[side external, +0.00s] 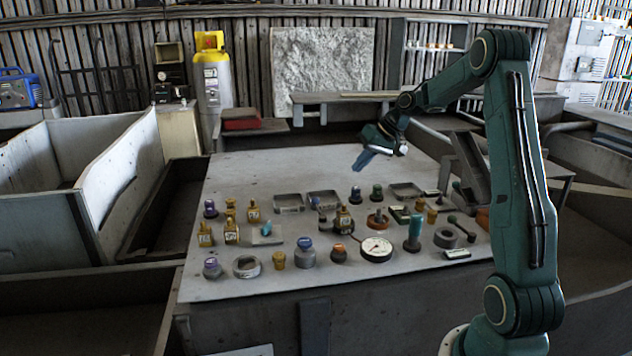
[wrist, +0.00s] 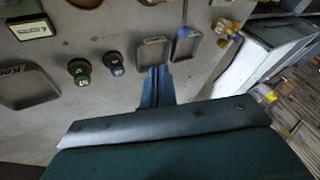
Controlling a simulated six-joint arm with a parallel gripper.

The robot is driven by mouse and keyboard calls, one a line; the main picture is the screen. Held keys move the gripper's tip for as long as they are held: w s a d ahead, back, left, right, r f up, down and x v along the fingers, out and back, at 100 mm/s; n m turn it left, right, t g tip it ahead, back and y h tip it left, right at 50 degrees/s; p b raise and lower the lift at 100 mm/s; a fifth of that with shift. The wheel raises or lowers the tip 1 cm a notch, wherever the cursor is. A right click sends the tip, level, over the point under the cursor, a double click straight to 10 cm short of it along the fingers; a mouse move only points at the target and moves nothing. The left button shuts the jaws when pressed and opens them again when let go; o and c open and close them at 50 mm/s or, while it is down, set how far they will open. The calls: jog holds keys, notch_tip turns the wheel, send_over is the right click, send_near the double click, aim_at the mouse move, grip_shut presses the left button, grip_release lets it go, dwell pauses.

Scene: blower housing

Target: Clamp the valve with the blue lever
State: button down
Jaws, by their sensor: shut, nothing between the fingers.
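My gripper (side external: 362,160) is shut and empty, held above the rear part of the grey table. Its blue fingers (wrist: 157,88) also show shut in the wrist view, pointing toward a shallow tray. In the side view, a small part with a blue lever-like piece (side external: 267,229) sits on a grey plate at the left middle of the table, well apart from my gripper. I cannot tell for sure that it is the valve. In the wrist view, a thin bluish rod (wrist: 184,12) stands near the top edge, its lower part against a tray; what it belongs to is unclear.
Brass bottle-like parts (side external: 231,231), a white dial gauge (side external: 376,248), a blue-capped jar (side external: 305,257) and several other small parts crowd the table (side external: 240,175). Open trays (side external: 289,202) and dark knobs (wrist: 79,70) lie nearest my gripper. The rear of the table is clear.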

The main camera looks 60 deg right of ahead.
aim_at(322, 215)
jog(key=x, duration=0.9)
jog(key=shift+w+a+f, duration=0.2)
jog(key=shift+w+a, duration=0.1)
jog(key=shift+a, duration=0.15)
jog(key=shift+w+a+f, duration=0.2)
jog(key=shift+w+a, duration=0.05)
jog(key=shift+a, duration=0.15)
jog(key=shift+w+a+f, duration=0.2)
jog(key=shift+w+a, duration=0.4)
jog(key=shift+a, duration=0.25)
